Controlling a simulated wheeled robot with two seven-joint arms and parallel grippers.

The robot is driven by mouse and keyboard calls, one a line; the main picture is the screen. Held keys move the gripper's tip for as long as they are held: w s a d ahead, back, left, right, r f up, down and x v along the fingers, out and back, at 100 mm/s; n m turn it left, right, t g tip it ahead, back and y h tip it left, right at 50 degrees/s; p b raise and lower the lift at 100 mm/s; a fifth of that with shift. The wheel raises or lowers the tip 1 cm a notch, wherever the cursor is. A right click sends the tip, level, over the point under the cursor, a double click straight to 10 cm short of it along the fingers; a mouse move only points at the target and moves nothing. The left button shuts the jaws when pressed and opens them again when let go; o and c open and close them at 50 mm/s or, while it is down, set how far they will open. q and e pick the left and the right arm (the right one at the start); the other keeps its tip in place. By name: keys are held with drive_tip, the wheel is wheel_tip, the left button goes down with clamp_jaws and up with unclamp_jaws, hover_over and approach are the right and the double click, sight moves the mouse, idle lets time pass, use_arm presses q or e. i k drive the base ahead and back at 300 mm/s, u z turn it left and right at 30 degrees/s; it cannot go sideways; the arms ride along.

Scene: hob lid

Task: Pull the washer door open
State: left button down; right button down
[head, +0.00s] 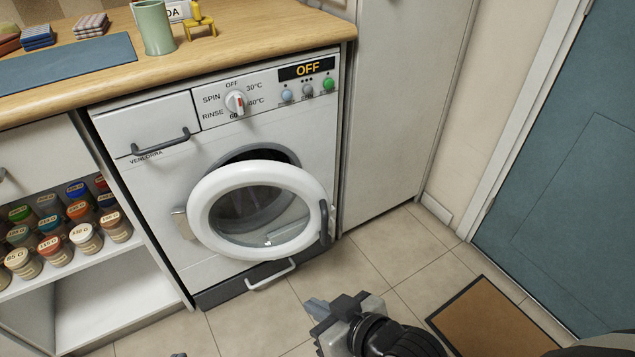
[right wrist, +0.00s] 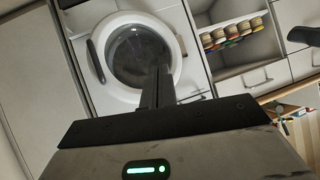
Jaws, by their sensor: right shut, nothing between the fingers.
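The white washer (head: 285,135) stands under the wooden worktop. Its round door (head: 202,222), a white ring with a glass middle, is ajar, hinged at the left and standing a little off the dark opening. The dark door handle (head: 325,222) is on the ring's right side. The door also shows in the right wrist view (right wrist: 112,30). My right gripper (head: 318,307) is shut and empty, low in front of the washer and apart from the handle. Its closed fingers (right wrist: 158,88) show in the right wrist view. A small dark tip at the head view's bottom edge may be my left gripper.
Open shelves with several spice jars (head: 85,238) are left of the washer. A tall pale cabinet (head: 400,100) stands close on its right. A doormat (head: 495,322) lies before the blue door (head: 575,170). The tiled floor in front of the washer is clear.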

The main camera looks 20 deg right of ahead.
sight(193, 221)
drive_tip(key=u, duration=1.85)
drive_tip(key=k, duration=0.85)
drive_tip(key=z, duration=1.65)
drive_tip(key=i, duration=1)
